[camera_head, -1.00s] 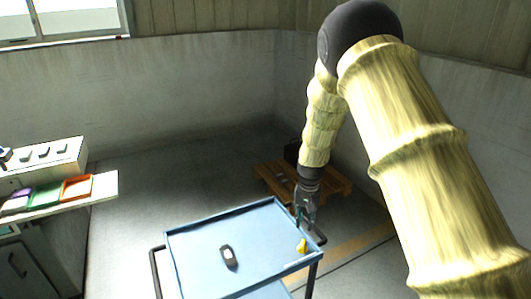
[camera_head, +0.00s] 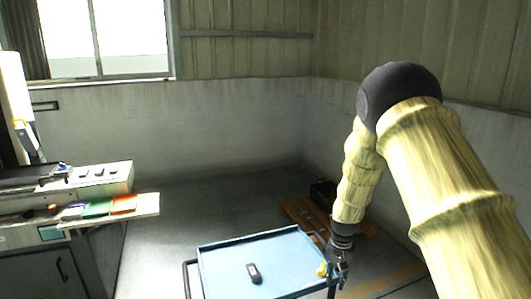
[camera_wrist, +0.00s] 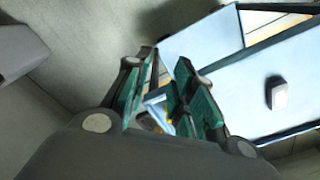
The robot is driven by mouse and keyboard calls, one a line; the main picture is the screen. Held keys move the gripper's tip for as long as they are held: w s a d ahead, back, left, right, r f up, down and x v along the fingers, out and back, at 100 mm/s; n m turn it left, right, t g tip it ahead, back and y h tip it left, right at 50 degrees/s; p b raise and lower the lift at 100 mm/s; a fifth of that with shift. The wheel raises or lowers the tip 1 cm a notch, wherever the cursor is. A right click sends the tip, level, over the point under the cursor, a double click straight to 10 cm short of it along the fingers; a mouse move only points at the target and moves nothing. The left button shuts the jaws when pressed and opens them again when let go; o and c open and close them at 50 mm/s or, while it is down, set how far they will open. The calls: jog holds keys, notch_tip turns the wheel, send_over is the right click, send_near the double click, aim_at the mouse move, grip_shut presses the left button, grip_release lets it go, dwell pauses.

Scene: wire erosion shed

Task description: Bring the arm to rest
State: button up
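My gripper (camera_head: 339,280) hangs at the right edge of the blue cart in the head view, at the end of my arm, which is bent at the elbow and reaches downward. In the wrist view my gripper (camera_wrist: 163,88) has its two green-padded fingers apart. A small yellow thing (camera_head: 321,269) is at the cart's right end, just left of my gripper. A bit of yellow (camera_wrist: 168,114) also shows between the fingers, partly hidden; I see no grip on it.
A wooden pallet (camera_head: 298,212) with a dark box (camera_head: 324,193) lies behind my forearm. A bench with coloured trays (camera_head: 97,208) stands at left. The floor between is clear.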

jog(key=s+d+f+n, duration=0.2)
jog(key=s+f, duration=1.7)
jog(key=s, duration=0.1)
jog(key=s+a+f+n, duration=0.1)
jog(key=s, duration=1.2)
jog(key=s+a+f+n, duration=0.1)
jog(key=s+f, duration=0.1)
jog(key=s, duration=1.1)
jog(key=shift+s+a+f+n, duration=0.3)
jog(key=shift+a, duration=0.05)
